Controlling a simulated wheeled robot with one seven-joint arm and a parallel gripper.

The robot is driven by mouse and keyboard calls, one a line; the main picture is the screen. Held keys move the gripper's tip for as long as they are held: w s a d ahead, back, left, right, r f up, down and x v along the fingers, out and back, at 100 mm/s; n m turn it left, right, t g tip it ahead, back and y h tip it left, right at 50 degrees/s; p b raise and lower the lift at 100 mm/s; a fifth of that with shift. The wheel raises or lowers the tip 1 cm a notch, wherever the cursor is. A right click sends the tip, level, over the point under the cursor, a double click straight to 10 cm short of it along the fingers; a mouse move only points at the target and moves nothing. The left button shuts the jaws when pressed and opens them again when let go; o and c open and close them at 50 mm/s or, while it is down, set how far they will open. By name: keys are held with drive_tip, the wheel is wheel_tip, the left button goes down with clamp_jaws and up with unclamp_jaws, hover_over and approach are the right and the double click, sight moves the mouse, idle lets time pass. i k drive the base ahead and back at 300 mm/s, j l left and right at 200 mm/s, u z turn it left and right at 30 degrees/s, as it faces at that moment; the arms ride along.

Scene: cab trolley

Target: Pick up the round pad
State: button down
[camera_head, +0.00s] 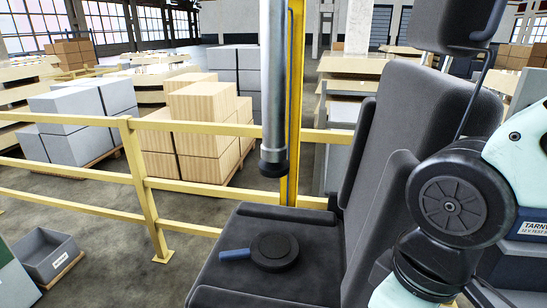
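The round pad (275,251) is a flat black disc with a smaller raised round top. It lies on the dark grey seat cushion (318,268), near the middle. A short blue handle-like piece (235,254) sticks out from its left side, flat against the seat. My gripper is not in view; only thick links of my arm show at the right edge, in front of the seat's right side. Nothing covers the pad.
A grey metal tube (274,80) with a black end hangs above the seat's back edge. The tall backrest (405,125) rises right of the pad. A yellow railing (135,165) runs behind the seat. A grey bin (48,255) stands on the floor at lower left.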

sight(270, 251)
drive_tip(key=j+z, duration=0.55)
drive_tip(key=j, duration=0.85)
drive_tip(key=i+j+u, duration=0.1)
drive_tip(key=u, duration=0.35)
drive_tip(key=i+j+u, duration=0.1)
drive_tip(key=u, duration=0.4)
drive_tip(key=i+u, duration=0.15)
drive_tip(key=u, duration=0.3)
